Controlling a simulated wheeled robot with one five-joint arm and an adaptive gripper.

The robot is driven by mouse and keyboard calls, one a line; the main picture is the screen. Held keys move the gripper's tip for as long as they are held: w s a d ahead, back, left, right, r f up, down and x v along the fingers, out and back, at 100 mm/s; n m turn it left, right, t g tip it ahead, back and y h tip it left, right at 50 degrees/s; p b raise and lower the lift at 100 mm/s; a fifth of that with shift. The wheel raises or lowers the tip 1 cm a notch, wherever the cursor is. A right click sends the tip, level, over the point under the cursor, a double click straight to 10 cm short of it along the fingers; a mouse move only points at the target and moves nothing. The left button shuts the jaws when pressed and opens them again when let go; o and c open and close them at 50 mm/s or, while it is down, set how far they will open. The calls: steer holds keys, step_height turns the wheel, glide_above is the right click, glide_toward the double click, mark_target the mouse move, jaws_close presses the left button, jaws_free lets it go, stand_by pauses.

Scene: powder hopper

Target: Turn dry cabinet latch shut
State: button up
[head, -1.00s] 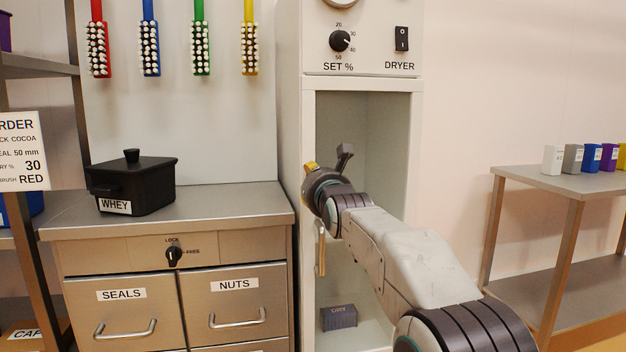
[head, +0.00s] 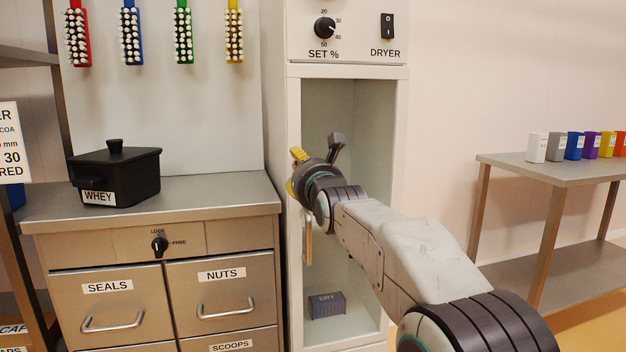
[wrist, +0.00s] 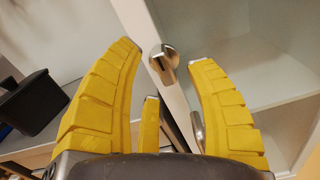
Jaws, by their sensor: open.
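The dry cabinet (head: 294,120) is a tall white unit with a pale window or opening in front. I cannot tell whether its door is fully closed. A rounded metal piece (wrist: 163,58), likely the latch, stands on the white frame in the wrist view. My gripper (wrist: 168,52) is open, with its yellow fingers on either side of this piece and no visible contact. In the head view my gripper (head: 298,168) is at the cabinet's left edge, and it hides the latch. A tan vertical bar handle (head: 308,240) shows below it.
A steel drawer unit (head: 222,244) with a black WHEY bin (head: 120,176) stands left of the cabinet. A small grey box (head: 326,304) is low inside the cabinet. A table (head: 510,160) with several coloured containers stands at the right. Brushes hang on the left wall.

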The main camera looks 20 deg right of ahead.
steer(key=s, duration=0.9)
steer(key=shift+s, duration=0.1)
steer(key=s+r+m+g+p, duration=0.3)
steer(key=s+m+g+p, duration=0.4)
steer(key=s+m+p, duration=0.9)
steer(key=s+r+m+g+p, duration=0.3)
steer(key=s+m+g+p, duration=0.4)
steer(key=s+m+p, duration=1)
steer(key=m+p, duration=0.1)
steer(key=p, duration=0.4)
steer(key=shift+d, duration=0.2)
steer(key=shift+r, duration=0.1)
